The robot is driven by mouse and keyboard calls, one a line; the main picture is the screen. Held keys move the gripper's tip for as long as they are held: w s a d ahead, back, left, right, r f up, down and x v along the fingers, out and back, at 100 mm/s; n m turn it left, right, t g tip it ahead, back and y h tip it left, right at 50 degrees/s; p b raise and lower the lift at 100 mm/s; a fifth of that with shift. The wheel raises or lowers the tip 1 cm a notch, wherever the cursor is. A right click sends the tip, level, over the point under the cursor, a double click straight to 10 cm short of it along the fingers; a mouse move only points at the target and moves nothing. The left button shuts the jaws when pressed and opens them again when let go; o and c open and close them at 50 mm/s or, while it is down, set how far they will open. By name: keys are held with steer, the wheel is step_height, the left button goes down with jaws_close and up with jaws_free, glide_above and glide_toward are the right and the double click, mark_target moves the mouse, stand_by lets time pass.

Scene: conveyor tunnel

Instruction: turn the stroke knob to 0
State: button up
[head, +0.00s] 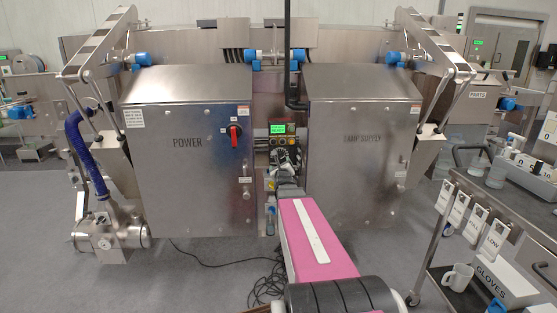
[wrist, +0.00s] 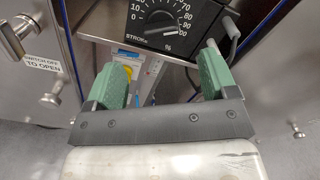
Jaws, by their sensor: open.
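The stroke knob (wrist: 160,22) is a black round knob on a dark panel at the top of the wrist view. Its percent scale shows 0 and 10 on the left and 70 to 100 on the right. Its white pointer mark appears to aim at the lower right, near 100. In the head view my arm largely hides the knob.
A steel POWER cabinet (head: 185,165) with a red switch (head: 235,135) stands left of the narrow gap. A LAMP SUPPLY cabinet (head: 360,165) stands on the right. A small green display (head: 278,128) is between them. Cables (head: 262,278) lie on the floor. A cart (head: 490,185) stands at right.

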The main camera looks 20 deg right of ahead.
mark_target(280, 159)
steer(key=x, duration=0.9)
steer(key=c, duration=0.9)
